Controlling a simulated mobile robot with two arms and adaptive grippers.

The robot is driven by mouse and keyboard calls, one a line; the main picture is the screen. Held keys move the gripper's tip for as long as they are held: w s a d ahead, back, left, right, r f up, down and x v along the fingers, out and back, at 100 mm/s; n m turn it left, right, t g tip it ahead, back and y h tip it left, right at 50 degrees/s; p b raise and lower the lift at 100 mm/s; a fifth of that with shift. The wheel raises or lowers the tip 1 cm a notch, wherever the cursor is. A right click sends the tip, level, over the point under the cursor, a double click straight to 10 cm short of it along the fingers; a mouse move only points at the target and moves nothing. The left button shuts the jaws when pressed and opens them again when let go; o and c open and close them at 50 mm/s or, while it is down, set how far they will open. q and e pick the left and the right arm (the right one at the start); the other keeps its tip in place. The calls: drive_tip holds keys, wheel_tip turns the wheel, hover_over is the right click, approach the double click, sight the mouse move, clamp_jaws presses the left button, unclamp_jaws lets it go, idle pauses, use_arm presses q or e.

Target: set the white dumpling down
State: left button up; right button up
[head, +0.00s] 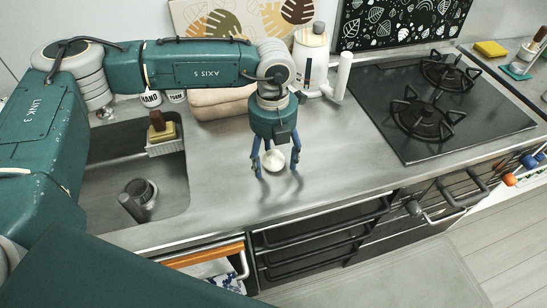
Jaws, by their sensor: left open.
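The white dumpling (274,161) is a small, round, pale thing at the steel counter (225,180), between the stove and the sink. My left gripper (275,168) points straight down over it. Its blue fingers stand apart, one on each side of the dumpling. The dumpling seems to rest on the counter, though the exact contact is hard to make out. I cannot tell if a finger touches it. My right gripper is not in view.
A black gas stove (430,110) lies to the right. A sink (100,200) with a dark mug (138,198) is at left. A white kettle-like container (311,62) and a beige rounded object (218,103) stand behind the gripper. The counter's front is clear.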

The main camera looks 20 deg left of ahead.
use_arm(q)
drive_tip(key=c, duration=1.4)
drive_tip(key=shift+r, duration=0.1)
